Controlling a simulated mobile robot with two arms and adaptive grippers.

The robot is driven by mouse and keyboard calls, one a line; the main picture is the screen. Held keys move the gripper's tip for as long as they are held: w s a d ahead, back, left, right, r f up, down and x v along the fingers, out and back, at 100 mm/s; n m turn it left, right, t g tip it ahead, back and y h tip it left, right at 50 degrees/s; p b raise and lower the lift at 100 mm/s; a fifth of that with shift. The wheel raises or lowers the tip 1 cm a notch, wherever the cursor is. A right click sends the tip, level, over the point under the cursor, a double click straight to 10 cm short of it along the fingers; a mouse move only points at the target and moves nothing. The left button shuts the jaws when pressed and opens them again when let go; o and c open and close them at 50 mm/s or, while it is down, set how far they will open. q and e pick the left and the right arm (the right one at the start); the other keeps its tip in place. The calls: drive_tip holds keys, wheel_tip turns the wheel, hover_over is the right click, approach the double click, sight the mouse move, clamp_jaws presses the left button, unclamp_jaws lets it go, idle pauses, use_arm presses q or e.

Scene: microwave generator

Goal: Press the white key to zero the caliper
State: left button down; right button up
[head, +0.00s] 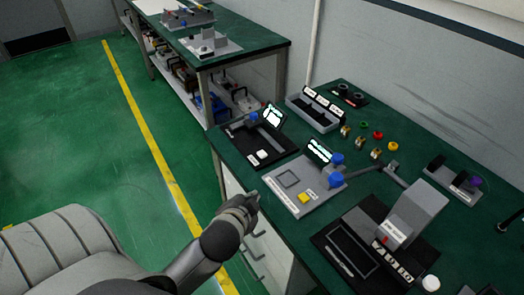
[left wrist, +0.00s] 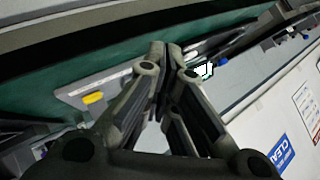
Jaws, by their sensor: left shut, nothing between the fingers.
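The white key (head: 262,154) sits on the front part of a black-based device (head: 240,133) at the table's left end, which I take for the caliper. A lit display (head: 272,116) and a blue knob stand at its back. My left gripper (head: 254,196) is shut and empty, near the table's front edge. In the head view it is below the white key and apart from it. In the left wrist view the closed fingertips (left wrist: 165,46) meet in the middle. A small bright white patch (left wrist: 204,69) shows right of them; I cannot tell what it is. My right gripper is not in view.
A grey device with a yellow key (head: 305,197) and lit display (head: 319,151) stands right of the white key. A grey block on a black tray (head: 343,262) is nearer. Coloured knobs (head: 363,134) and a grey bin (head: 313,115) stand behind. Another table (head: 240,47) is beyond.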

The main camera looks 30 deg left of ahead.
use_arm(q)
drive_tip(key=w+a+r+m+t+y, duration=0.1)
drive_tip(key=w+a+r+m+t, duration=0.1)
drive_tip(key=w+r+m+t, duration=0.45)
drive_tip(key=w+d+r+m+t+h, duration=0.2)
drive_tip(key=w+d+r+m+h, duration=0.3)
drive_tip(key=r+m, duration=0.4)
drive_tip(key=w+d+r+m+t+h, duration=0.2)
drive_tip(key=w+d+r+m+h, duration=0.15)
drive_tip(key=r+m+h, duration=0.55)
drive_tip(key=w+f+m+g, duration=0.3)
drive_tip(key=f+m+g, duration=0.55)
drive_tip(key=m, duration=0.75)
drive_tip(key=a+f+m+g+y, duration=0.1)
drive_tip(key=a+f+y, duration=0.2)
drive_tip(key=a, duration=0.4)
drive_tip(key=w+a+f+m+g+y, duration=0.1)
drive_tip(key=a+f+g+y, duration=0.1)
drive_tip(key=a, duration=0.5)
drive_tip(key=shift+a+f+m+y, duration=0.2)
drive_tip(key=shift+f+m+y, duration=0.15)
drive_tip(key=shift+f+y, duration=0.4)
